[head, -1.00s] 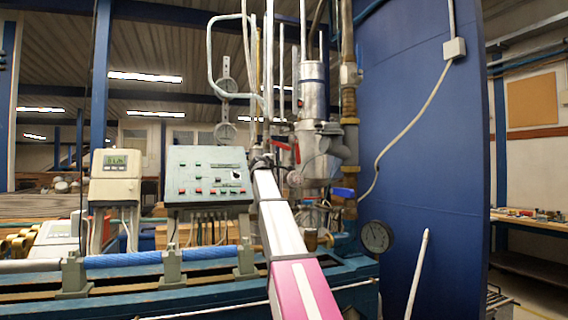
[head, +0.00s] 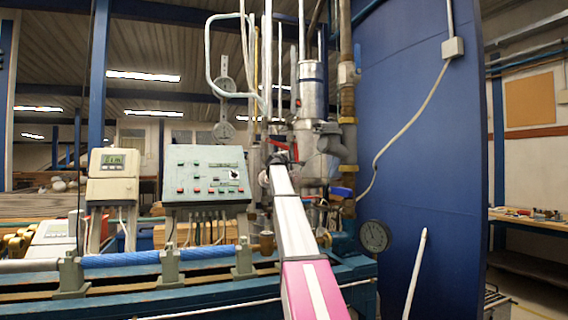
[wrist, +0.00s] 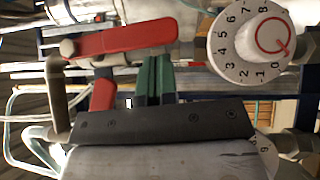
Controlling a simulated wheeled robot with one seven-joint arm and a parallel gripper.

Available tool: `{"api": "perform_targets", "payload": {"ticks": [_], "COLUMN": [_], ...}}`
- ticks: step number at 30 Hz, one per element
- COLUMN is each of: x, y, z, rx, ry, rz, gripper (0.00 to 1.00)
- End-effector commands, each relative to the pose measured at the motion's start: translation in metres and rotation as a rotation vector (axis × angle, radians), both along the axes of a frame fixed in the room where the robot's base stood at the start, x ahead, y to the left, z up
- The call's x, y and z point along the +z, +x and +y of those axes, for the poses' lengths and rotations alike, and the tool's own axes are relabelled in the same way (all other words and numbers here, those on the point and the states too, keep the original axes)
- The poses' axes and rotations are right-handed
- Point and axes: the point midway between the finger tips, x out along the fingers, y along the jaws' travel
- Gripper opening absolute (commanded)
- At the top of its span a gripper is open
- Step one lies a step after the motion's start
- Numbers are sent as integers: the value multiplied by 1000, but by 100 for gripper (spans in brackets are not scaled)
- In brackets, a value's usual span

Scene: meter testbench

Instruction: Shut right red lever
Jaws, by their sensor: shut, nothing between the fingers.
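In the wrist view a large red lever (wrist: 125,40) lies across the upper left, joined to a metal bracket at its left end. A smaller red lever part (wrist: 103,95) shows below it, partly hidden by my dark gripper body. My gripper (wrist: 154,70) is shut, with its green fingers together just below the large lever's right part; I cannot tell whether they touch it. In the head view a red lever (head: 279,146) shows by the pipes at the far end of my arm, which hides part of the area. I cannot tell which red piece is the right lever.
A white numbered dial (wrist: 252,47) is close on the right in the wrist view. In the head view, a silver cylinder (head: 312,95), a blue-handled valve (head: 342,192) and a gauge (head: 374,236) stand right of my arm. A control box (head: 205,175) stands left.

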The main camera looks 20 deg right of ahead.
Motion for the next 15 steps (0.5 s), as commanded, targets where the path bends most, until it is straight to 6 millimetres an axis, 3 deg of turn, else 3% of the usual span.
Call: {"api": "perform_targets", "payload": {"ticks": [15], "x": [1], "y": [0], "z": [-9], "rx": [0], "ry": [0], "rz": [0], "gripper": [0]}}
